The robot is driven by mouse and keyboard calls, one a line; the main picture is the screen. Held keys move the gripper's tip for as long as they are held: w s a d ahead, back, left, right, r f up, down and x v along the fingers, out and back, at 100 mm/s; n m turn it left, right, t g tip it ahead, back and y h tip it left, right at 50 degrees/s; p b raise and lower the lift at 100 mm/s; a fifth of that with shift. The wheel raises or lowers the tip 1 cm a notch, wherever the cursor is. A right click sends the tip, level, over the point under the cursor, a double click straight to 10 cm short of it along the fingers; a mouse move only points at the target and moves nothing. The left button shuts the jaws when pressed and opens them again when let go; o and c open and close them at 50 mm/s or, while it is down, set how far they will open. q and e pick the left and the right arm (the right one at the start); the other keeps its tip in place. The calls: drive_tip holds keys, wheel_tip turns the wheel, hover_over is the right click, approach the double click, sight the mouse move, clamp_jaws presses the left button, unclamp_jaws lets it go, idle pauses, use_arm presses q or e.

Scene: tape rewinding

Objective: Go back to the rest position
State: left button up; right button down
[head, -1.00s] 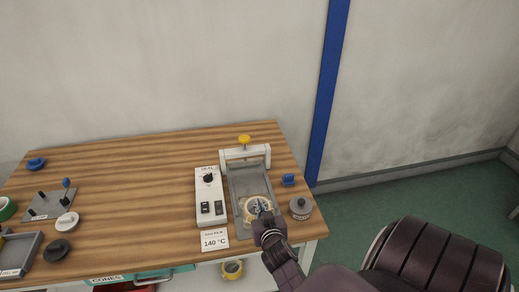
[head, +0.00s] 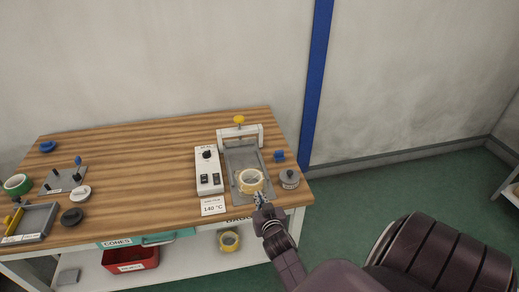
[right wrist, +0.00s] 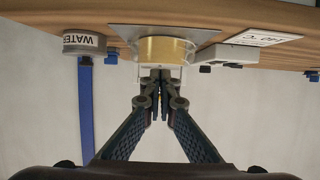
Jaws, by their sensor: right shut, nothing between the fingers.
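My right gripper (head: 259,198) is shut and empty at the front edge of the wooden bench, just in front of a yellow tape roll (head: 251,181). In the right wrist view the closed fingers (right wrist: 160,76) point at the yellow roll (right wrist: 165,49), and the wrist picture is upside down. The roll lies on the grey plate of the press (head: 246,157), apart from the fingers. My left gripper is not in view.
A green roll (head: 18,185) and grey tray (head: 35,222) are far left. The bench middle is clear.

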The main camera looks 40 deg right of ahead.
drive_tip(key=s+a+f+n+g+y+b, duration=0.1)
drive_tip(key=s+a+f+n+g+y, duration=0.1)
drive_tip(key=s+a+f, duration=0.6)
drive_tip(key=s+a+f+n+g+y+b, duration=0.1)
drive_tip(key=s+a+f+y, duration=0.15)
drive_tip(key=f, duration=0.95)
drive_tip(key=s+a+f+n+g+y+b, duration=0.1)
drive_tip(key=s+a+f+n+g, duration=0.1)
drive_tip(key=s+a+f, duration=0.6)
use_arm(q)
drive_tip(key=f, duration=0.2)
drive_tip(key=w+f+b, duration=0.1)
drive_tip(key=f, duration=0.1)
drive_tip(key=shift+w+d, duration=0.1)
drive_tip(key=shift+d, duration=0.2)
use_arm(e)
drive_tip(key=s+f+n+g, duration=0.1)
drive_tip(key=s+f+g, duration=0.1)
drive_tip(key=s+f, duration=0.3)
drive_tip(key=s+a+f+n+g+y, duration=0.1)
drive_tip(key=s+f, duration=0.4)
drive_tip(key=s, duration=0.7)
drive_tip(key=s+a+f+n+g, duration=0.1)
drive_tip(key=s+f+g, duration=0.2)
drive_tip(key=s+f, duration=0.3)
drive_tip(key=s, duration=0.3)
drive_tip(key=shift+a, duration=0.2)
